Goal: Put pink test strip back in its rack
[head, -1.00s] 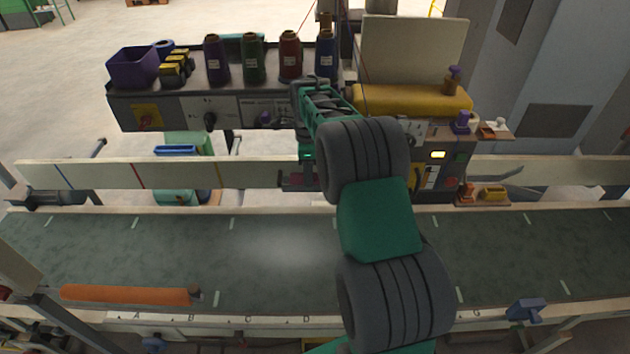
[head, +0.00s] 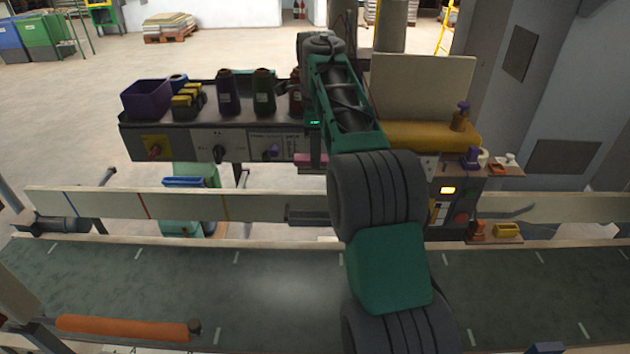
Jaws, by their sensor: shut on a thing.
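A pink piece (head: 308,160), which looks like the test strip, shows at the lower end of my gripper (head: 315,158). The gripper hangs down in front of the dark bench and is shut on it. The forearm and wrist hide part of the gripper, and the fingertips are too small to see clearly. A dark grey shallow holder (head: 306,214) sits on the pale rail below the strip, partly behind my arm. The strip is apart from it in the picture. I cannot tell whether this holder is the rack.
The bench (head: 190,120) carries a purple bin (head: 147,98) and thread cones, including a purple cone (head: 228,93). The pale rail (head: 100,203) crosses in front of it. A yellow roll (head: 425,133) and a control box (head: 455,205) stand at right.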

